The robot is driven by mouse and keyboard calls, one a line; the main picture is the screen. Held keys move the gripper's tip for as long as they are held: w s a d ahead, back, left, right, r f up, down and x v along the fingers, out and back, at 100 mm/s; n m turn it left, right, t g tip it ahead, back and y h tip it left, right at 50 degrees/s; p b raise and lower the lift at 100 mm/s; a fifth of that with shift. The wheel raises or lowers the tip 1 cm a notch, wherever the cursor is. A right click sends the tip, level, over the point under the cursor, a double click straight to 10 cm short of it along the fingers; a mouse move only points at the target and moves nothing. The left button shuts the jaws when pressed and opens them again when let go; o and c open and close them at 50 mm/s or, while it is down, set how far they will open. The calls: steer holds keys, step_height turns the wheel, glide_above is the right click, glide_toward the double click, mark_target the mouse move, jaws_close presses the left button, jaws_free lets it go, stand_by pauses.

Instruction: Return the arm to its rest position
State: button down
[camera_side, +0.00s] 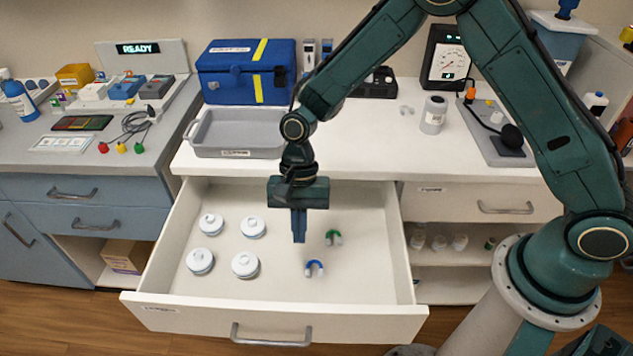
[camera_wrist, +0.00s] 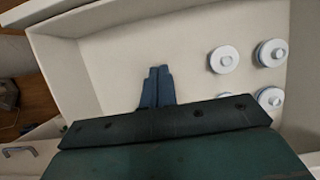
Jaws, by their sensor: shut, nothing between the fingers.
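My gripper (camera_side: 299,240) points straight down over the open white drawer (camera_side: 160,283). Its blue fingers are closed together with nothing between them, and the closed fingers also show in the wrist view (camera_wrist: 158,70). Several round white lidded containers (camera_side: 245,264) stand in the drawer to the left of my gripper; some show at the right of the wrist view (camera_wrist: 224,60). I cannot tell the exact height of the fingertips above the drawer floor.
The middle of the counter is mostly clear.

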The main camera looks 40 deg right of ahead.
steer(key=s+d+r+n+t, duration=0.2)
steer(key=d+r, duration=0.4)
steer(key=r, duration=0.4)
steer(key=s+d+r+n+t, duration=0.25)
steer(key=d+r, duration=0.25)
steer(key=r, duration=0.5)
steer(key=s+d+r+n+t+h, duration=0.1)
steer(key=s+d+r+n+t, duration=0.1)
steer(key=s+d, duration=0.3)
steer(key=s+d+r+n+t+h, duration=0.2)
steer(key=s+d+r, duration=0.3)
steer(key=s, duration=0.6)
steer(key=shift+r, duration=0.2)
